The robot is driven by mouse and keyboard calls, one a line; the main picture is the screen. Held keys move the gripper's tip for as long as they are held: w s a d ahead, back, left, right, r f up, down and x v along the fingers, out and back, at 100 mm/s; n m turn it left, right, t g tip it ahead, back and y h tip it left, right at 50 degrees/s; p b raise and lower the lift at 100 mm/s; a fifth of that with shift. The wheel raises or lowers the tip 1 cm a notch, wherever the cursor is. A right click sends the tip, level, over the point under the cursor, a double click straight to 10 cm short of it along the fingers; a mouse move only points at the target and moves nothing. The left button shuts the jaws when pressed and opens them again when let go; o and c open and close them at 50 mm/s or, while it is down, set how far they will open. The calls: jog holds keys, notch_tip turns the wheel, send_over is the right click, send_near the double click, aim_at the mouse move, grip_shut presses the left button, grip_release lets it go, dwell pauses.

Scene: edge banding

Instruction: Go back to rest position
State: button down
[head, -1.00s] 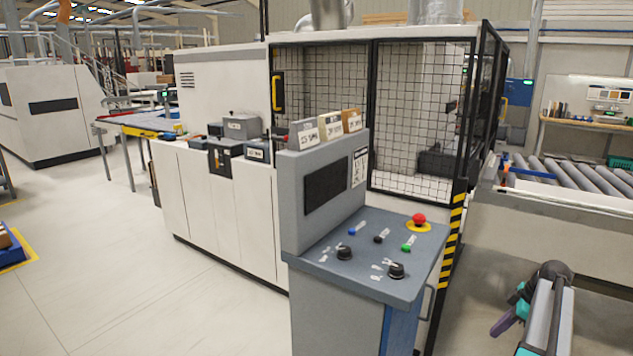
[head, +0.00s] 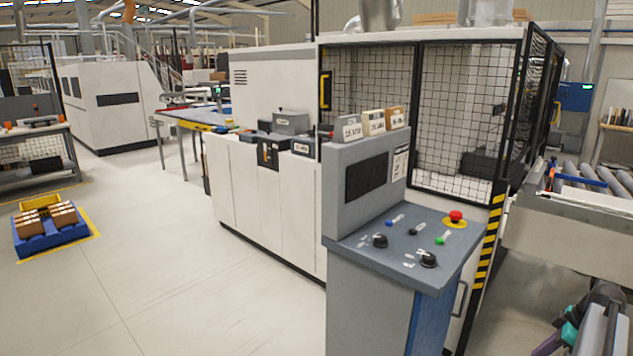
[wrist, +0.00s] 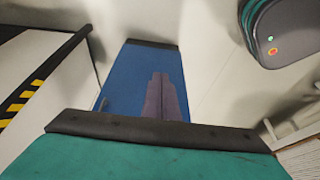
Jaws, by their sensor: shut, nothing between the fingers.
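My gripper (wrist: 160,77) shows in the wrist view as two purple fingers pressed together, with nothing between them. Behind the fingers is a blue panel with a dark strip along its top edge. A teal and dark part of my own arm fills the bottom of that view. In the head view my arm (head: 601,338) is folded low in the bottom right corner, mostly cut off by the picture edge. It is to the right of the grey control console (head: 372,285) and apart from it.
The console carries a red emergency button (head: 456,216) and black knobs. Behind it stands a meshed machine enclosure (head: 466,100) with a striped post. A roller conveyor (head: 605,180) is at right. A blue crate of brown blocks (head: 50,240) sits on the left floor; open floor lies between.

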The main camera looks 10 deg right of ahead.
jog(key=a+f+m+g, duration=0.1)
jog(key=a+f+g, duration=0.1)
jog(key=a+f, duration=0.75)
jog(key=s+a+f+m+g, duration=0.15)
jog(key=a+f, duration=0.45)
jog(key=a, duration=0.6)
jog(key=a+f+m+g, duration=0.1)
jog(key=a+f+m, duration=0.1)
jog(key=a+f, duration=0.75)
jog(key=s+a+f+m+g+h, duration=0.1)
jog(key=s+a+f, duration=0.4)
jog(key=s+a, duration=0.6)
jog(key=s+a+f+m+g+h, duration=0.2)
jog(key=s+a+f, duration=0.4)
jog(key=s+a, duration=0.5)
jog(key=shift+s+m+g, duration=0.45)
jog(key=shift+s, duration=0.25)
